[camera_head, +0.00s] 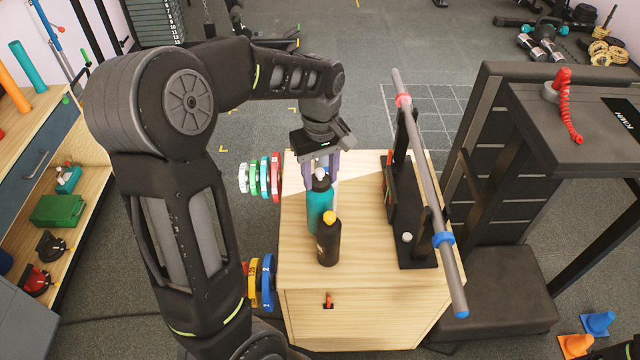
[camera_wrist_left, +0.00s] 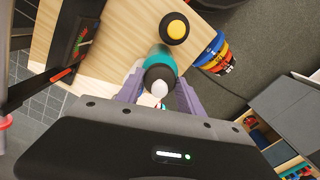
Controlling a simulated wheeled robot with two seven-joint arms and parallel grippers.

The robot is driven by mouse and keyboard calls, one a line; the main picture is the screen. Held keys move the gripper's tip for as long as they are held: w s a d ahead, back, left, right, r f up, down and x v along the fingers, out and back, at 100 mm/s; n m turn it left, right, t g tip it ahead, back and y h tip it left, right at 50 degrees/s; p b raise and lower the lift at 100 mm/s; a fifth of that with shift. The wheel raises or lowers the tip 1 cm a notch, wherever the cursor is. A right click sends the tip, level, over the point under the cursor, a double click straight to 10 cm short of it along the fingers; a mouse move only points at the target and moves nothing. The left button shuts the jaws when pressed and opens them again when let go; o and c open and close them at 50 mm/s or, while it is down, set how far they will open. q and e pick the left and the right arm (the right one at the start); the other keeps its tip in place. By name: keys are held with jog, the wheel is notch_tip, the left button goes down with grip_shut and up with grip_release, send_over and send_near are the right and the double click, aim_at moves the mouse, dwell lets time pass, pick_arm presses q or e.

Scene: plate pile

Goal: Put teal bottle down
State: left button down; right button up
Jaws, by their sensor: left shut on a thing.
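The teal bottle (camera_head: 320,203) has a dark cap with a whitish top and is upright over the wooden cabinet top (camera_head: 300,256). My left gripper (camera_head: 322,172) comes down from above and is shut on the bottle near its cap. In the left wrist view the bottle (camera_wrist_left: 162,60) shows between the two purple-grey fingers (camera_wrist_left: 158,92). Its base is hidden behind a black bottle, so I cannot tell whether it touches the wood. The black bottle with a yellow cap (camera_head: 328,240) stands just in front of it.
A barbell (camera_head: 425,180) rests on a black rack on the cabinet's right side. Coloured plates hang at the left side, several at the back (camera_head: 264,177) and several in front (camera_head: 267,282). Bare wood lies in front of the black bottle.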

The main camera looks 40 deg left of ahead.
pick_arm(q)
jog(key=shift+f, duration=1.85)
jog(key=c, duration=0.7)
grip_release()
jog(key=shift+c, duration=0.2)
notch_tip(320, 180, up, 12)
jog(key=shift+r, duration=0.15)
